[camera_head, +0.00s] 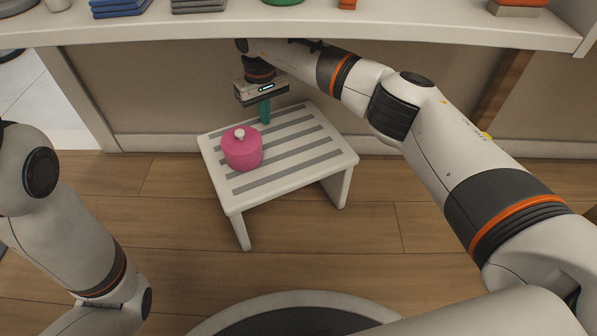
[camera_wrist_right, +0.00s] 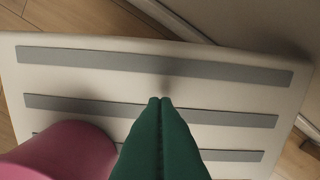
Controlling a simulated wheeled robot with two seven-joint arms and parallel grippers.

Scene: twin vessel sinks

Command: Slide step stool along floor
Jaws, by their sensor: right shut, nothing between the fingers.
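A white step stool (camera_head: 301,176) with grey grip strips stands on the wooden floor below the counter, slightly turned. A pink round container (camera_head: 242,150) with a pale knob sits on its top, toward the left side. My right gripper (camera_head: 265,119) has green fingers and points down at the back part of the stool top, behind and right of the container. In the right wrist view its fingers (camera_wrist_right: 161,101) are together with nothing between them, over the stool top (camera_wrist_right: 145,83); whether they touch it I cannot tell. The container (camera_wrist_right: 65,155) is left of them. My left gripper is out of view.
The counter (camera_head: 330,31) overhangs the back of the stool and carries dark blue folded cloths (camera_head: 122,8) and other items. The wall and baseboard (camera_head: 170,142) are close behind the stool. The wooden floor (camera_head: 380,235) in front and to the right is clear.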

